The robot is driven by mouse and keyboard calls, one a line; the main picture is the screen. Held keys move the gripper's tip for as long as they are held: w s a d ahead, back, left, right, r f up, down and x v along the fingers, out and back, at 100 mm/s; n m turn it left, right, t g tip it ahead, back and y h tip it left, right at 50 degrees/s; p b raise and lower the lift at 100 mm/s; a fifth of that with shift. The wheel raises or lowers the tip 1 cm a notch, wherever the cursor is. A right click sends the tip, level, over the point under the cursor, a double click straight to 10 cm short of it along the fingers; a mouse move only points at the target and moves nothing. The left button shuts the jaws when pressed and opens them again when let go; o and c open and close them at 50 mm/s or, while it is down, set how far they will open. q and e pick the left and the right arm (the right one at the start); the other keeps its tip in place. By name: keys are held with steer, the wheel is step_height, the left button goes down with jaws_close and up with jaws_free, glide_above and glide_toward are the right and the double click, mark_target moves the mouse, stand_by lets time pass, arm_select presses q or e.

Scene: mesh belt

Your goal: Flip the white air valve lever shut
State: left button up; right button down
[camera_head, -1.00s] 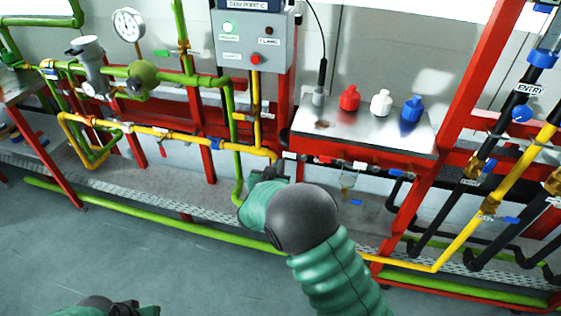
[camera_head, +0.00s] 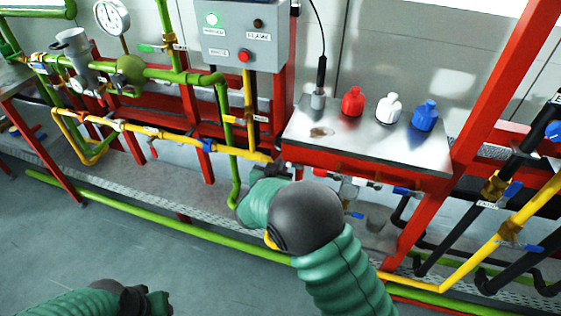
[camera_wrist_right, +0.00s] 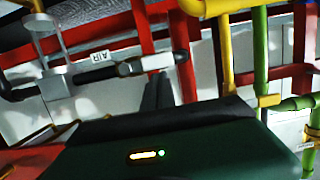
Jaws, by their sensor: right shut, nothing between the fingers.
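The white air valve lever (camera_wrist_right: 157,62) is in the right wrist view, on a dark pipe beside a white tag reading AIR (camera_wrist_right: 103,56). My right gripper (camera_wrist_right: 160,78) is shut and empty, its dark fingertips just below the lever in that view; I cannot tell if they touch it. In the head view the right gripper (camera_head: 271,172) is at the pipes under the steel table's left corner, and my own arm hides part of the valve area. My left gripper (camera_head: 155,302) is low at the bottom left, away from the pipes; its jaws are not clear.
A steel table (camera_head: 345,135) carries red (camera_head: 352,101), white (camera_head: 389,108) and blue (camera_head: 425,115) bottles. A grey control box (camera_head: 243,35) hangs behind. Yellow pipe (camera_head: 175,136) and green pipe (camera_head: 233,150) run close to the right gripper. A red post (camera_head: 475,130) stands at right. The floor in front is open.

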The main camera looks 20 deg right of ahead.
step_height(320, 180, down, 8)
steer(key=d+n+h+p, duration=0.1)
steer(key=n+h+p, duration=0.3)
steer(key=n, duration=1)
steer(key=shift+s+d+g+h+p, duration=0.2)
steer(key=shift+s+g+h+p, duration=0.1)
steer(key=shift+s+h+p, duration=0.15)
steer(key=shift+d+f, duration=0.1)
steer(key=shift+f, duration=0.05)
steer(key=shift+s, duration=0.15)
stand_by(0.3)
